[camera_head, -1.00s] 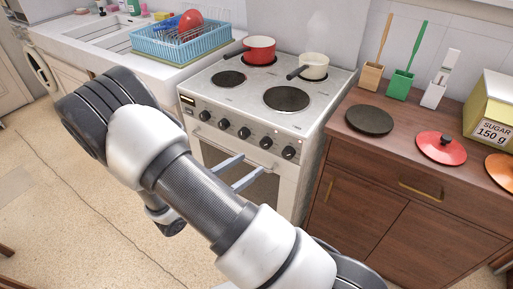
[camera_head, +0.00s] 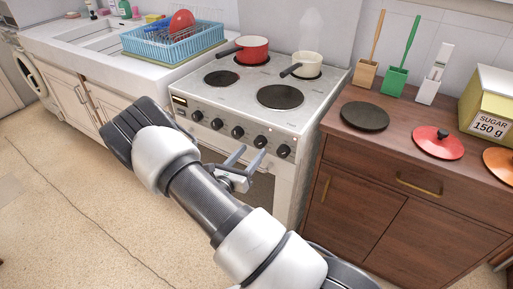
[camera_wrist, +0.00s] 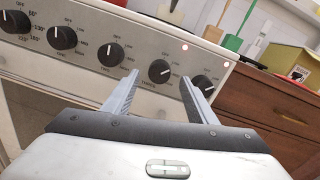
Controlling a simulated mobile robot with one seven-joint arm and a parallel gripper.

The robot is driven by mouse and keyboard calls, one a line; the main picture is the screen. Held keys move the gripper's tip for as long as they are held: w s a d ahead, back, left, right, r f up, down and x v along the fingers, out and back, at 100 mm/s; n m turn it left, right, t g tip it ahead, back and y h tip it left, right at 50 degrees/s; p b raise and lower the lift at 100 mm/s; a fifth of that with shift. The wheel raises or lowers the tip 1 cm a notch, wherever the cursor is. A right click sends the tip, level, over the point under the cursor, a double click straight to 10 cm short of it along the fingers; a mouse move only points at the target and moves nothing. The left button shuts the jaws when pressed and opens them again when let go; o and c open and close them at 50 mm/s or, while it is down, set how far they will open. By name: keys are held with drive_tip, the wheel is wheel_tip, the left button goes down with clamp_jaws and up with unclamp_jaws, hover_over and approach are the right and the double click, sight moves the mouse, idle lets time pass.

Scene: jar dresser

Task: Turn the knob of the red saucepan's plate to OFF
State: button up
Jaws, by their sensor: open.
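The red saucepan (camera_head: 243,49) sits on a rear plate of the stove (camera_head: 235,92), left of a cream saucepan (camera_head: 306,65). Several black knobs line the stove's front panel. In the wrist view the fourth knob from the left (camera_wrist: 160,71) and the rightmost knob (camera_wrist: 203,86) have pointers turned away from OFF. The third knob (camera_wrist: 110,54) points up to OFF. Which knob serves the red saucepan's plate is too small to read. My gripper (camera_head: 249,153) is open and empty in front of the panel; in the wrist view its fingertips flank the fourth knob, seemingly without touching.
Two red lights (camera_wrist: 185,47) glow on the panel. An oven handle lies below the knobs, partly behind my gripper. A wooden cabinet (camera_head: 360,185) stands close on the right, with a dark lid and a red lid (camera_head: 438,146) on top. The floor in front is clear.

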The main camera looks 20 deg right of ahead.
sight(258, 144)
drive_tip(key=shift+x, duration=2.3)
drive_tip(key=shift+c, duration=0.3)
drive_tip(key=c, duration=1)
